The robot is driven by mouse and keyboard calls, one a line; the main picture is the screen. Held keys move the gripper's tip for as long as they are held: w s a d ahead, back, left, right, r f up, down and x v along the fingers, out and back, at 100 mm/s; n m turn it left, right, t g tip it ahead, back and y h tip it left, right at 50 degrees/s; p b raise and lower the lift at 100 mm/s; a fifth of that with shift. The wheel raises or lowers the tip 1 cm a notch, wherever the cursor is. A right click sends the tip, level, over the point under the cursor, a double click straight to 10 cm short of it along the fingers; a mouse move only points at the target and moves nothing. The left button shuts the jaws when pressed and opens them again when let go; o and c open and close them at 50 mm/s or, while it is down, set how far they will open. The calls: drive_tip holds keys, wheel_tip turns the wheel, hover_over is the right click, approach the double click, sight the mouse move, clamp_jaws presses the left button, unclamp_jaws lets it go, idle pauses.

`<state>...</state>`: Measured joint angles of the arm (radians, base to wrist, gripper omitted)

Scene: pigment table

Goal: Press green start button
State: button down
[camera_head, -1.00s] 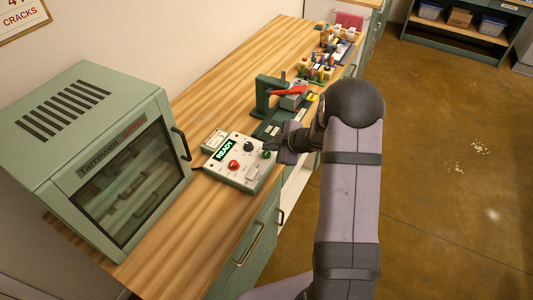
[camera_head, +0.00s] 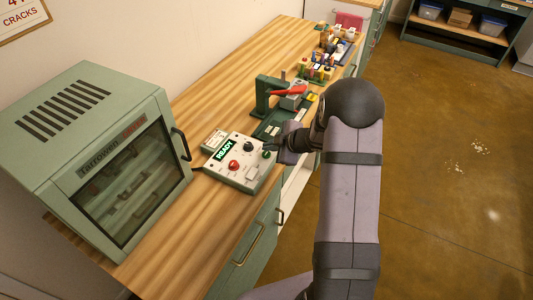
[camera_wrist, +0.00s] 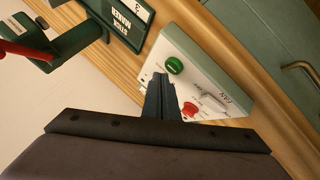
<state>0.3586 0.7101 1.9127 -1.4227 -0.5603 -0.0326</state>
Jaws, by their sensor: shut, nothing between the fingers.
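The green start button (camera_wrist: 174,65) sits on the white control box (camera_wrist: 199,68) in the wrist view. In the head view the green button (camera_head: 267,154) shows at the box's right side, right by my fingertips. My gripper (camera_head: 275,146) is shut and empty. In the wrist view its closed fingers (camera_wrist: 161,82) point toward the box, with the tips just below the green button. I cannot tell whether they touch it. A red button (camera_head: 233,165) and a black knob (camera_head: 248,147) are on the same box, whose display (camera_head: 225,150) reads READY.
A green oven-like cabinet (camera_head: 95,150) stands to the left of the box. A green press with a red lever (camera_head: 288,91) stands behind the box. Racks of coloured items (camera_head: 318,70) stand farther back. Bare wood lies in front of the cabinet.

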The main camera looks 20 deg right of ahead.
sight(269, 155)
drive_tip(key=shift+f, duration=0.2)
idle(0.3)
drive_tip(key=shift+f, duration=0.25)
drive_tip(key=shift+f+b, duration=0.5)
idle(0.9)
drive_tip(key=shift+r, duration=0.15)
drive_tip(key=shift+r+p, duration=0.8)
drive_tip(key=shift+p, duration=0.25)
wheel_tip(269, 155, up, 5)
drive_tip(key=p, duration=0.5)
idle(0.8)
